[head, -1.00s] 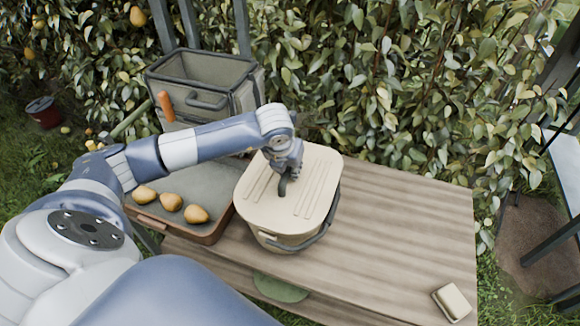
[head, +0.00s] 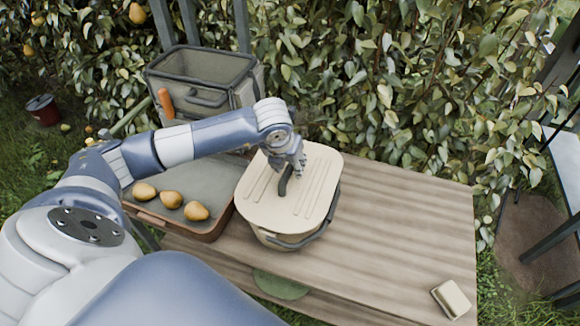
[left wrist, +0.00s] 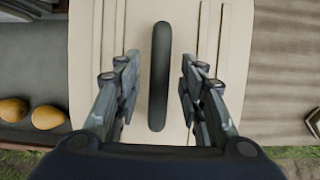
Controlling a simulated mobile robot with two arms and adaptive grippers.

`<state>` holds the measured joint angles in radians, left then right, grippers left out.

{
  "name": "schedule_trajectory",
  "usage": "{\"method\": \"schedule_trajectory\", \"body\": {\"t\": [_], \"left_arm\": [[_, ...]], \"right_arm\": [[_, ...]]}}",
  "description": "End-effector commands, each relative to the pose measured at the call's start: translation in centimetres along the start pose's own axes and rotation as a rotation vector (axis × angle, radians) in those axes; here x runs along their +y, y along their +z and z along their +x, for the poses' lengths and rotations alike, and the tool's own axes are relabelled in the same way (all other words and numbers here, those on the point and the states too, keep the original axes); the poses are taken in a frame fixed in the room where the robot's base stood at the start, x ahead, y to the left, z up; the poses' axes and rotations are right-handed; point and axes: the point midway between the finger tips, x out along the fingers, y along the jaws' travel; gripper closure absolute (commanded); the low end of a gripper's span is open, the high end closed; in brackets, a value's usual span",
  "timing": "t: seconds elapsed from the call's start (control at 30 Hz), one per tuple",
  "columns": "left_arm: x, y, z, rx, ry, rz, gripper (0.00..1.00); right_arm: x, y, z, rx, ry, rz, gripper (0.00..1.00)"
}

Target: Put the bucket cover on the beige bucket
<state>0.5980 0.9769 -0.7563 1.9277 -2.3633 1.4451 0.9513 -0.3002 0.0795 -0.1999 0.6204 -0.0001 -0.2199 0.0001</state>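The beige bucket (head: 284,238) stands on the wooden table, with its dark carrying handle (head: 312,236) hanging at the front right. The beige cover (head: 308,200) lies on top of the bucket and looks level. A dark upright handle (head: 284,182) is at its middle. My left gripper (head: 291,171) is just above the cover, by that handle. In the left wrist view my left gripper (left wrist: 158,85) is open, one finger on each side of the cover's handle (left wrist: 158,60), with gaps on both sides. My right gripper is not in view.
A brown tray (head: 150,217) with pears (head: 171,200) is left of the bucket. A grey crate (head: 245,98) stands behind. A small beige block (head: 451,300) lies at the table's front right. The table (head: 410,220) is clear right of the bucket.

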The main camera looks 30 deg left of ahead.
Motion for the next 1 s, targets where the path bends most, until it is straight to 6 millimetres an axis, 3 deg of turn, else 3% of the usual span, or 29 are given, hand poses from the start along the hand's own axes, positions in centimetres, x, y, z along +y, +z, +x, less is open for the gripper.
{"method": "schedule_trajectory", "body": {"t": [0.3,0.43,0.63,1.0], "left_arm": [[0.0,0.1,-6.7,-0.006,0.000,0.002,0.63],[0.0,0.1,-8.7,-0.005,-0.001,0.001,0.63],[0.0,0.0,-10.0,-0.001,0.001,0.001,0.63],[0.0,0.0,-10.1,0.000,0.001,0.001,0.63]], "right_arm": [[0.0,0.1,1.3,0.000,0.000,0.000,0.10],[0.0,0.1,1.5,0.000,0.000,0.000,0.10],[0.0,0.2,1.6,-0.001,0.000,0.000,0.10],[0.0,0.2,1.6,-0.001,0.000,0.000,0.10]]}}
